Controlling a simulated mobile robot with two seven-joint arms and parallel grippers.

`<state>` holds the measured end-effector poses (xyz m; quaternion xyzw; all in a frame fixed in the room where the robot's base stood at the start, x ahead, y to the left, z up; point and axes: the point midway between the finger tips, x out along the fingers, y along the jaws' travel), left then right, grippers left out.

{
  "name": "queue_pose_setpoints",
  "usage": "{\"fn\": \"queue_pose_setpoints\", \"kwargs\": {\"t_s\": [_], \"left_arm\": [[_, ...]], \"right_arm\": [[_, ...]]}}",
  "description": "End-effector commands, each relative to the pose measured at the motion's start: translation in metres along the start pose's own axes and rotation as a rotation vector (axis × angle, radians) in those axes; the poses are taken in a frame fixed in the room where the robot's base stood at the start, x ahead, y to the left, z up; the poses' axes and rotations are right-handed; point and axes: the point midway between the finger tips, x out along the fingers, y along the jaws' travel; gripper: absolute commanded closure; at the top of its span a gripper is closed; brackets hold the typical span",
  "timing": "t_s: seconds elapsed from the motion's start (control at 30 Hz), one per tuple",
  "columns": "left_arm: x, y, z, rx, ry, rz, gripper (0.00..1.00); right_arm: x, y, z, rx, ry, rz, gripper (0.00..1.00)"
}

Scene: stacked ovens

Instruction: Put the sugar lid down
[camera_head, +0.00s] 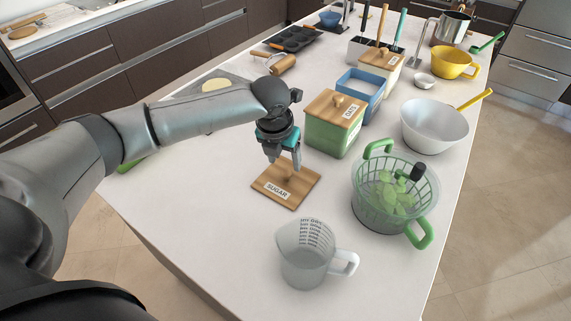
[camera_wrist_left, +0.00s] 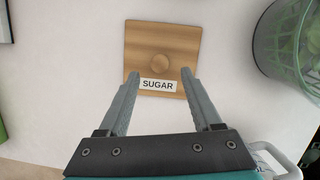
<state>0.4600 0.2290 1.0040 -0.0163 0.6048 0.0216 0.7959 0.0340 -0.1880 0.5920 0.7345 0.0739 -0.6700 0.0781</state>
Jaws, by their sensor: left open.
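The sugar lid (camera_head: 302,191) is a square wooden lid with a SUGAR label and a round knob. It lies flat on the white counter, and it also shows in the left wrist view (camera_wrist_left: 180,45). My left gripper (camera_head: 283,160) is above the lid, near its knob. In the left wrist view its two fingers (camera_wrist_left: 160,85) are apart with nothing held between them, and the lid lies beyond the fingertips. My right gripper is not in view.
A green canister with a wooden lid (camera_head: 335,122) and a blue open canister (camera_head: 361,92) stand behind. A measuring jug (camera_head: 305,258) is in front, and a green colander (camera_head: 368,212) is right. Bare counter (camera_head: 210,190) lies left of the lid.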

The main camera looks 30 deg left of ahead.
Motion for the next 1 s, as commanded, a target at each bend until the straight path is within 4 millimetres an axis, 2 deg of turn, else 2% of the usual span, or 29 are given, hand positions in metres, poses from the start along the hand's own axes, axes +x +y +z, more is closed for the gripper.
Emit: {"fn": "queue_pose_setpoints", "kwargs": {"t_s": [0.03,0.2,0.4,1.0], "left_arm": [[-0.015,0.001,0.002,0.001,-0.005,0.001,0.34],[-0.048,0.0,0.001,0.0,-0.004,0.001,0.34],[-0.069,0.0,0.001,-0.001,0.0,0.001,0.34],[-0.072,0.0,0.0,-0.002,0.0,0.001,0.34]], "right_arm": [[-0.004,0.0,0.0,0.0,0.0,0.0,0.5],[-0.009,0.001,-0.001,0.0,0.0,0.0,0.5],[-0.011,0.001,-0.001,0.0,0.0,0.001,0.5],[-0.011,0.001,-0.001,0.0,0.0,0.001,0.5]]}}
